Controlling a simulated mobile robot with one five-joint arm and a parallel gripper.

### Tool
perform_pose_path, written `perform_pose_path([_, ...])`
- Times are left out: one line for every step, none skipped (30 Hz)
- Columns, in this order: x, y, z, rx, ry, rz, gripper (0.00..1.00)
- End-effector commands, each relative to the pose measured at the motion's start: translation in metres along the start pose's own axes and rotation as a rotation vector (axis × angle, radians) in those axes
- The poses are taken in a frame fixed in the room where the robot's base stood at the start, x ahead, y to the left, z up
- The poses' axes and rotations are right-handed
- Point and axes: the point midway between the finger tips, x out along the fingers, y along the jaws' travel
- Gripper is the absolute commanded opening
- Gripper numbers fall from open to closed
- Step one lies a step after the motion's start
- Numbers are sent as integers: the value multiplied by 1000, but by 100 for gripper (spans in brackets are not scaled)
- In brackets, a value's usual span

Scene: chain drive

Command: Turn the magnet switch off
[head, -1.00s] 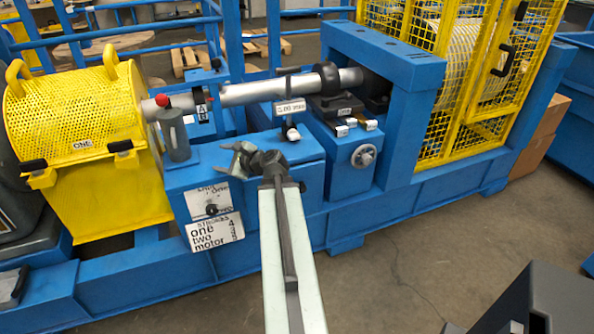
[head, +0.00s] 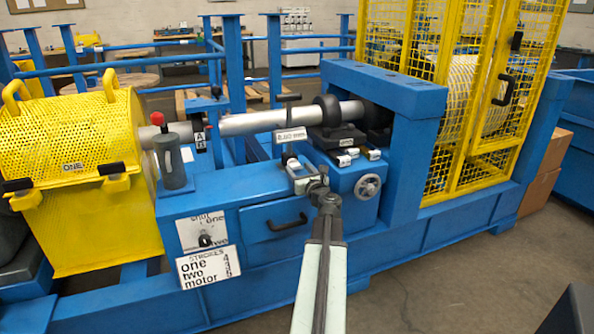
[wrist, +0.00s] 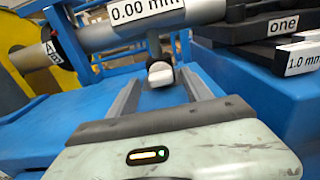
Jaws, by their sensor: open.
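An indicator stand with a post and a display (head: 290,136) stands on the blue bench; in the wrist view its display (wrist: 147,10) reads 0.00 mm. At the foot of its post is a small white-and-dark knob (wrist: 160,75), which may be the magnet switch; its setting cannot be read. My gripper (head: 305,180) is at the foot of the stand in the head view and largely hides it. In the wrist view my gripper (wrist: 160,90) is open, its two fingers apart, with the knob ahead between their tips. I cannot tell whether they touch it.
A horizontal shaft (head: 265,121) runs behind and above the gripper. To the right are black blocks with labels (wrist: 283,25) and a handwheel (head: 367,187). A grey post with a red top (head: 171,160) and a yellow guard (head: 75,140) stand left. The bench top between is clear.

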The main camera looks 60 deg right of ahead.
Motion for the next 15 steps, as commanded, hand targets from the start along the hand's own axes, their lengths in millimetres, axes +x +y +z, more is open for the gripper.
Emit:
perform_pose_path([9, -1, 0, 0, 0, 1, 58])
perform_pose_path([12, 0, 0, 0, 0, 1, 58])
perform_pose_path([14, 0, 0, -1, 0, 1, 58])
perform_pose_path([14, 0, 0, -1, 0, 1, 58])
perform_pose_path([14, 0, 0, -1, 0, 1, 58])
perform_pose_path([14, 0, 0, -1, 0, 1, 58])
perform_pose_path([14, 0, 0, -1, 0, 1, 58])
perform_pose_path([14, 0, 0, -1, 0, 1, 58])
perform_pose_path([13, 0, 0, -1, 0, 1, 58])
perform_pose_path([13, 0, 0, -1, 0, 0, 55])
perform_pose_path([13, 0, 0, -1, 0, 0, 47])
perform_pose_path([13, 0, 0, -1, 0, 0, 36])
perform_pose_path([13, 0, 0, -1, 0, 0, 28])
perform_pose_path([13, 0, 0, -1, 0, 1, 19])
perform_pose_path([13, 0, 0, -1, 0, 1, 8])
